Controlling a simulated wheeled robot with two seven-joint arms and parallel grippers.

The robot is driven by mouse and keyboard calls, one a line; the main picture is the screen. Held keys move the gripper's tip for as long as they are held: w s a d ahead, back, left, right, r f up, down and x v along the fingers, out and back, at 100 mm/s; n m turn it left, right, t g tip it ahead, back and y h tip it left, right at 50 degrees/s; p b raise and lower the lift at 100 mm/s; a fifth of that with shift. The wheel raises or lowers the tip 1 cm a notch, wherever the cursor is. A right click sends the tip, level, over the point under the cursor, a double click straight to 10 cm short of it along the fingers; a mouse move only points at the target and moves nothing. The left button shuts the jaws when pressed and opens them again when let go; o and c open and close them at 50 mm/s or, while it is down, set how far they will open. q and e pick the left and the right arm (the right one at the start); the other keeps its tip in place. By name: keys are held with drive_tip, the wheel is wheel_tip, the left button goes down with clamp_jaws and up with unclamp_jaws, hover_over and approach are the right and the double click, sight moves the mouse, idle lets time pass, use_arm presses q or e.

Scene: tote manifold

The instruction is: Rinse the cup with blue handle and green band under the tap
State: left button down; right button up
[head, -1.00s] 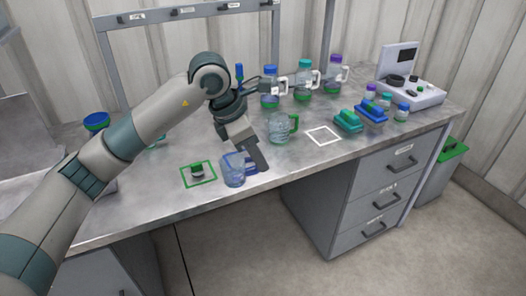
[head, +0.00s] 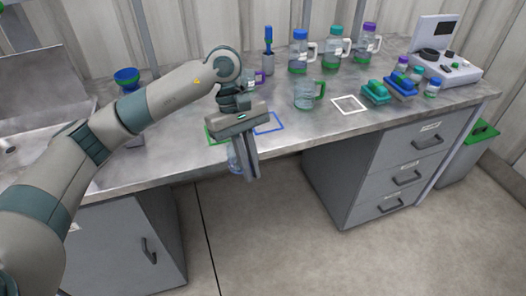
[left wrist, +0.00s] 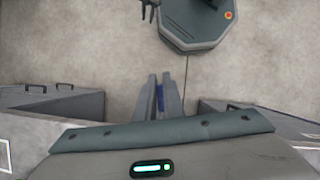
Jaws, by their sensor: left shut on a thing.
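My left gripper (head: 248,176) points down at the bench's front edge, its fingers closed on the cup's blue handle. The blue handle (left wrist: 160,97) shows as a thin strip between the fingers in the left wrist view. The clear bluish cup (head: 234,161) is mostly hidden behind the fingers in the head view; I cannot make out its green band. A steel sink (head: 42,92) is at the left; I cannot clearly see the tap.
A clear cup with green handle (head: 307,95) stands mid-bench. Outlined squares in blue (head: 281,126) and white (head: 349,104) are empty. Several lidded bottles (head: 299,52) line the back.

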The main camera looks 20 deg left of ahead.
use_arm(q)
drive_tip(key=s+a+f+m+g+y, duration=0.1)
drive_tip(key=s+a+f+m+y, duration=0.1)
drive_tip(key=s+a+m, duration=0.3)
drive_tip(key=shift+s+f+m+y, duration=0.35)
drive_tip(key=shift+s+m+y, duration=0.4)
drive_tip(key=shift+m, duration=1.45)
